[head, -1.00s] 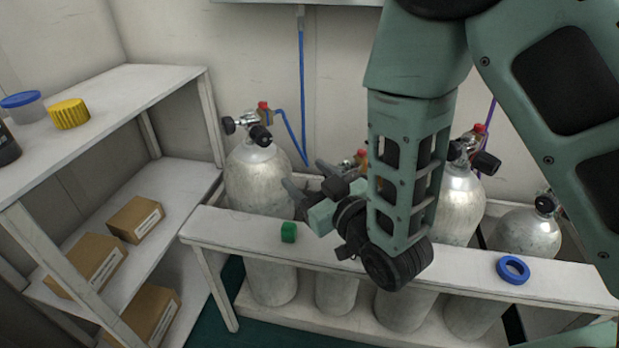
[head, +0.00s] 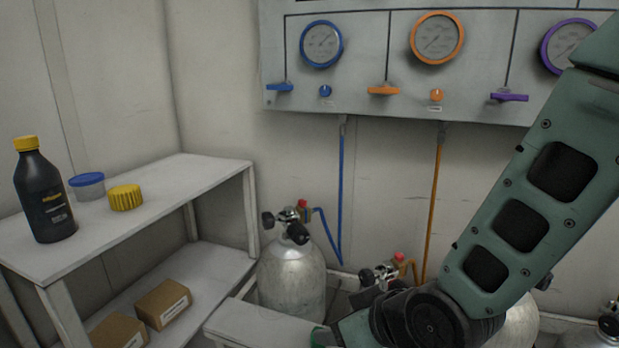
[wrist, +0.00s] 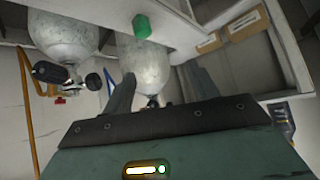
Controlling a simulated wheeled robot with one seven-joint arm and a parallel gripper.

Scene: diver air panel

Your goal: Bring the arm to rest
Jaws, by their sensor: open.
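My gripper (wrist: 158,88) is open and empty in the wrist view, its two dark fingers spread apart. A silver cylinder (wrist: 145,65) shows beyond and between the fingers. In the head view my arm comes in from the right and bends low at the bottom middle, where the fingers cannot be made out. A small green block (wrist: 141,25) lies on the white bench rail (wrist: 178,28), apart from the fingers.
A white shelf (head: 190,172) at left holds a dark bottle (head: 46,195), a blue-lidded tub (head: 88,187) and a yellow cap (head: 125,198); cardboard boxes (head: 162,303) sit below. A gauge panel (head: 375,75) hangs on the wall above the cylinders (head: 292,275).

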